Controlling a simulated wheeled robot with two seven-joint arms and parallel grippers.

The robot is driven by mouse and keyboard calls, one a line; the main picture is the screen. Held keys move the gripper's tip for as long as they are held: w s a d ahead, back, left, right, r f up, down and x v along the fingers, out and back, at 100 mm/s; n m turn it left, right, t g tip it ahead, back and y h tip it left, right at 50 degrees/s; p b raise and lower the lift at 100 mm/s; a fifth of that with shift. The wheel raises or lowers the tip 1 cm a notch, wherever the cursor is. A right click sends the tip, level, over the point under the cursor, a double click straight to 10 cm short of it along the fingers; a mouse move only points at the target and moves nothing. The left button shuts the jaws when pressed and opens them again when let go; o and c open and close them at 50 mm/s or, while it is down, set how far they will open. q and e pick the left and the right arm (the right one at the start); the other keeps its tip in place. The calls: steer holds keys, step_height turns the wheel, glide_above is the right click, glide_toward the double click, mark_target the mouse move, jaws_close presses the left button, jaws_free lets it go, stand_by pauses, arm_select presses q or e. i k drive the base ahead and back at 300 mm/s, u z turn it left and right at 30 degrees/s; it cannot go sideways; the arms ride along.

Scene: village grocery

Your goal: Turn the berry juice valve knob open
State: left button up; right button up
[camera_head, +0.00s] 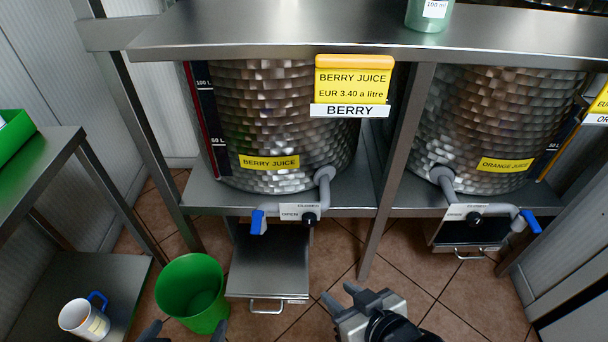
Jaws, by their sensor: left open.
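The berry juice tank (283,125) is a dimpled metal drum with yellow labels reading BERRY JUICE. A grey pipe (325,180) comes from its lower front and bends left to a blue end piece (258,223). A black round knob (310,219) sits by a white plate (290,213) marked OPEN, with CLOSED in small print above. My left gripper (185,334) shows only its dark fingertips at the bottom edge, spread apart, below the knob and to its left. My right gripper (341,296) is below the knob and right of it, touching nothing visible; its jaw gap is unclear.
A green bucket (190,290) stands beside a metal drawer-like tray (268,265) under the tank. A white mug (84,318) is on the lower left shelf. The orange juice tank (490,120) with its own tap is at right. A steel post (397,170) divides the tanks.

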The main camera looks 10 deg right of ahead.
mark_target(309, 219)
steer(key=z, duration=1.9)
steer(key=k, duration=0.85)
steer(key=u, duration=1.85)
steer(key=i, duration=0.5)
